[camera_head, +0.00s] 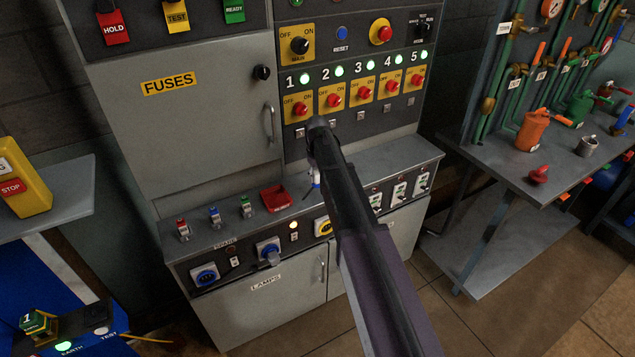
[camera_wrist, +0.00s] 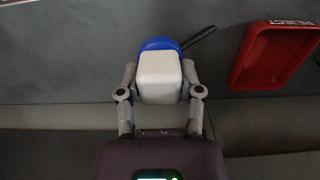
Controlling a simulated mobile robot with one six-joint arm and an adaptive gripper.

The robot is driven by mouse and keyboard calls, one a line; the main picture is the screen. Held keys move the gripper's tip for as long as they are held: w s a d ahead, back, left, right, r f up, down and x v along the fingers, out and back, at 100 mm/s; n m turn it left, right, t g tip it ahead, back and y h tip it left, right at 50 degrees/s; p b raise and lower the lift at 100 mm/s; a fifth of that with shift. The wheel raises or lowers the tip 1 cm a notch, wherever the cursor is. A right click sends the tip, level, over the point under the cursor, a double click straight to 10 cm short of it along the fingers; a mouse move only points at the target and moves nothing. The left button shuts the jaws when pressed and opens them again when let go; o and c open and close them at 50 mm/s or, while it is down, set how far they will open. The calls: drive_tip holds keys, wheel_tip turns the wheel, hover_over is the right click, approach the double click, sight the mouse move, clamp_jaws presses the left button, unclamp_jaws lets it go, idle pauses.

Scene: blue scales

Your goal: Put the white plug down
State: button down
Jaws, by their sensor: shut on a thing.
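The white plug (camera_wrist: 160,80) has a blue end and sits between both fingers of my gripper (camera_wrist: 160,74) in the wrist view. The fingers press on its two sides. A dark stub shows beside its blue end. In the head view a small white and blue bit of the plug (camera_head: 316,180) shows beside my arm, over the cabinet's grey ledge (camera_head: 345,166). My arm hides most of the gripper there. I cannot tell whether the plug touches the ledge.
A red reject tray (camera_head: 276,197) lies left of the plug on the ledge; it also shows in the wrist view (camera_wrist: 235,70). Red, blue and green plugs (camera_head: 214,216) stand further left. Switches (camera_head: 399,190) line the right front. A panel with red knobs (camera_head: 333,99) rises behind.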

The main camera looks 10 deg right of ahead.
sight(318, 181)
drive_tip(key=shift+w, duration=0.1)
drive_tip(key=shift+w+d, duration=0.1)
drive_tip(key=shift+w, duration=0.25)
drive_tip(key=f+b, duration=0.3)
drive_tip(key=shift+w+f+b, duration=0.2)
drive_tip(key=shift+f+b, duration=0.15)
drive_tip(key=shift+c, duration=1.3)
unclamp_jaws()
drive_tip(key=shift+r, duration=0.1)
wheel_tip(318, 181, up, 12)
drive_tip(key=p, duration=1.2)
